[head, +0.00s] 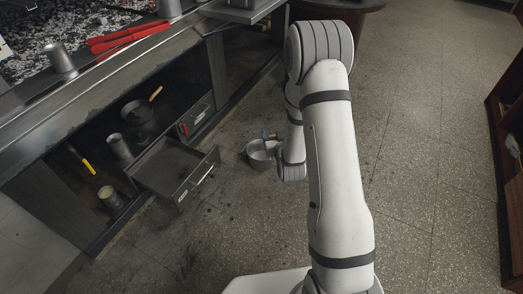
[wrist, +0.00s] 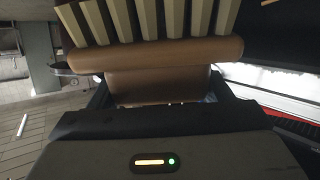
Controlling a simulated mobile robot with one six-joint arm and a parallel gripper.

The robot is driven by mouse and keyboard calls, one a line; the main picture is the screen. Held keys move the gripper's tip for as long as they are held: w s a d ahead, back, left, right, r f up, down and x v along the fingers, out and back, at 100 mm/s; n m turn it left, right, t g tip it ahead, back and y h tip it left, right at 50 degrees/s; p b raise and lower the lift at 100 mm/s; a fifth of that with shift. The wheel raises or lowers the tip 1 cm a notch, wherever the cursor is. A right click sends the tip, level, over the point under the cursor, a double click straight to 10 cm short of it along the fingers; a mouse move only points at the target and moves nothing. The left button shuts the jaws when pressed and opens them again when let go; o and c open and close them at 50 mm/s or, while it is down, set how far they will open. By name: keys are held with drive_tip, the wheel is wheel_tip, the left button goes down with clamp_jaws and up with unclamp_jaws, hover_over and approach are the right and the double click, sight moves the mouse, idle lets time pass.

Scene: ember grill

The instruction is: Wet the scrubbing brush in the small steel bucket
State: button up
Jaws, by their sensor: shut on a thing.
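My gripper (wrist: 158,98) is shut on the scrubbing brush (wrist: 155,54), with a dark finger at each side of its brown body. The brush's thick pale bristles point toward the top of the wrist view.
An open drawer (head: 176,166) juts from the counter on the left. Shelves beneath hold a pan (head: 138,112), a metal cup (head: 120,147) and a yellow-handled tool (head: 82,160). Red tongs (head: 128,37) lie on the counter. Floor (head: 425,190) is clear right of my arm, up to a wooden shelf (head: 505,130).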

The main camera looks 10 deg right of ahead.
wheel_tip(320, 180, down, 38)
drive_tip(key=b, duration=2.2)
idle(1.4)
idle(2.0)
drive_tip(key=shift+r+p, duration=0.95)
drive_tip(key=shift+r, duration=1)
